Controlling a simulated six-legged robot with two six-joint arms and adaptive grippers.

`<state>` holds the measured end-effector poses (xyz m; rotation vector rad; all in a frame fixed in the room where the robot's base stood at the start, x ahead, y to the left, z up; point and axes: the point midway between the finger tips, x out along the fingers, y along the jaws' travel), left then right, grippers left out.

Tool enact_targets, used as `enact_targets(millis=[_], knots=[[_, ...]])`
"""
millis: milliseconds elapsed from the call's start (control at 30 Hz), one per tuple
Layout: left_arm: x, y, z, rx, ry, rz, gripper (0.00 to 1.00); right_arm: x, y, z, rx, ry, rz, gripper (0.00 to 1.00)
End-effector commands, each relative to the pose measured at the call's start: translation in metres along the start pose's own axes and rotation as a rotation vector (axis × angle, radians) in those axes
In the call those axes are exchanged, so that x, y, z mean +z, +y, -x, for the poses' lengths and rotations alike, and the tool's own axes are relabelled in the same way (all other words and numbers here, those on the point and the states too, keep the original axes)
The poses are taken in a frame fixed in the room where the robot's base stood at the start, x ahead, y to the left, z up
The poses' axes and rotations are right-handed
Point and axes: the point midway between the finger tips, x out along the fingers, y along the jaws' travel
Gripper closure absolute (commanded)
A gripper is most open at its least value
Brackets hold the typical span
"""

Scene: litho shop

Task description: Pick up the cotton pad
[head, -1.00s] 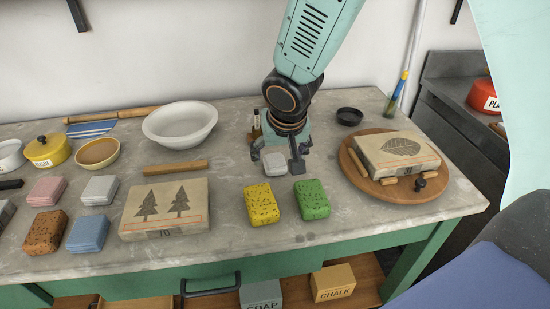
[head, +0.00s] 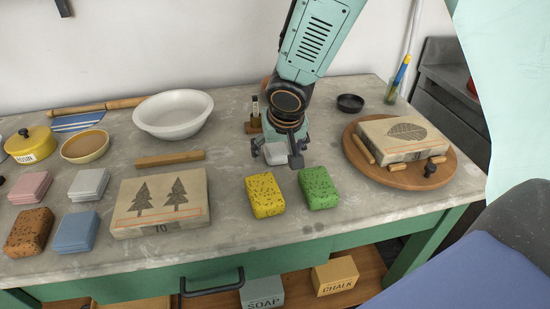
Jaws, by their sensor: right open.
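A small white pad (head: 272,156), which looks like the cotton pad, lies on the grey stone worktop (head: 230,220) behind the yellow and green sponges. My right gripper (head: 277,153) points down over it from behind. It is open, with one finger on the left side of the pad and one on the right. The gripper partly hides the pad's far side, and I cannot tell whether the fingers touch it. My left gripper is not in view.
A yellow sponge (head: 265,195) and a green sponge (head: 318,188) lie just in front. A tree-carved stone (head: 160,220) is on the left. A round wooden board (head: 425,178) with a leaf-carved stone (head: 395,137) is on the right. A white bowl (head: 172,118) stands behind.

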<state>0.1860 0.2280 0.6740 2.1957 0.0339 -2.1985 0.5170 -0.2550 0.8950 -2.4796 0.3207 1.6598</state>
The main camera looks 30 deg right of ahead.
Motion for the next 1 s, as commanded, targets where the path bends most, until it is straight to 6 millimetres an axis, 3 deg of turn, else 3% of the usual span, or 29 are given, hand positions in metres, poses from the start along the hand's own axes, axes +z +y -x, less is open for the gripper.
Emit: enact_targets(millis=[100, 367, 900, 1000], knots=[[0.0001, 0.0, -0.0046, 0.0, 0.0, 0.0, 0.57, -0.0007, -0.0006, -0.0113, 0.0, 0.001, 0.0, 0.21], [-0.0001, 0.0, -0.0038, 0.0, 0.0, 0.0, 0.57, -0.0028, -0.0018, -0.0124, 0.0, 0.001, -0.001, 0.21], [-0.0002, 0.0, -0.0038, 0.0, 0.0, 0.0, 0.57, -0.0025, -0.0017, -0.0122, 0.0, 0.001, -0.001, 0.66], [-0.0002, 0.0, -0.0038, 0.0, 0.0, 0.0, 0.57, -0.0024, -0.0017, -0.0123, 0.0, 0.001, -0.001, 0.68]])
